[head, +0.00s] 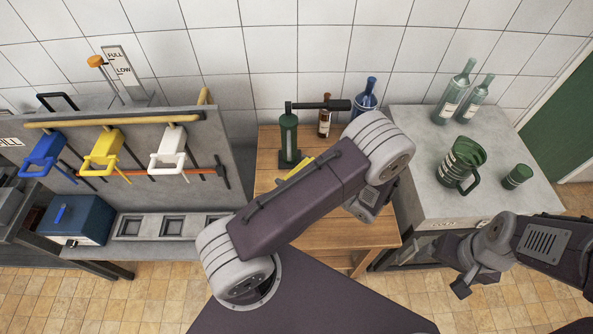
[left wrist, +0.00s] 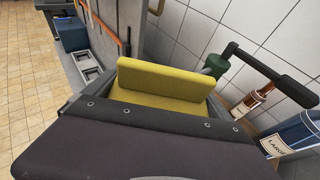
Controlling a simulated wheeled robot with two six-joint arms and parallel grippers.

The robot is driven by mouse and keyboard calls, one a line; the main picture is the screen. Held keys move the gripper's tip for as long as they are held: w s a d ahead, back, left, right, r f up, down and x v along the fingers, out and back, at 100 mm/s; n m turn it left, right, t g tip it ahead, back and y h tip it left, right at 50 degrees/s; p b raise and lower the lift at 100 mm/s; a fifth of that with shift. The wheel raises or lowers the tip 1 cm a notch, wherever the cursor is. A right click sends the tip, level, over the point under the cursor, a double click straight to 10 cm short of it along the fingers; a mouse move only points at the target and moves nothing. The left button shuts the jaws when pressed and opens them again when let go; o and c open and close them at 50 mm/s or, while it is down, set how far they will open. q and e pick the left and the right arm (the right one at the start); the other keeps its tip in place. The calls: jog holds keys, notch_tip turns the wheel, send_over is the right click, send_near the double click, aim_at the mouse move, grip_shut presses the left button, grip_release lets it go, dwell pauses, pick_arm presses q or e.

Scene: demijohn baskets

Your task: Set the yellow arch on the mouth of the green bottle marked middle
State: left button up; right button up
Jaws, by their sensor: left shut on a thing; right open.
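A yellow arch (left wrist: 165,78) is in my left gripper (left wrist: 150,103), which is shut on it. In the head view only a yellow edge of the arch (head: 297,168) shows beside my left forearm, which hides the gripper. A dark green upright body (head: 288,137) with a black side bar stands at the back of the wooden table, beyond the arch; its top shows in the left wrist view (left wrist: 216,65). No label reading middle is legible. Two green bottles (head: 454,92) (head: 476,97) stand on the right counter. My right gripper (head: 452,270) is open before that counter.
A brown bottle (head: 324,117) and a blue bottle marked LARGE (head: 365,97) stand behind my left arm. A green jug (head: 456,168) and a cup (head: 517,176) are on the right counter (head: 415,140). A rack (head: 215,140) with blue, yellow and white pieces stands at left.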

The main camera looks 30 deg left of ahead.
pick_arm(q)
jog(key=shift+f, duration=0.3)
jog(key=o, duration=1.1)
jog(key=shift+r, duration=0.1)
jog(key=shift+c, duration=0.2)
jog(key=b+v, duration=0.2)
jog(key=v, duration=0.7)
jog(key=shift+d, duration=0.1)
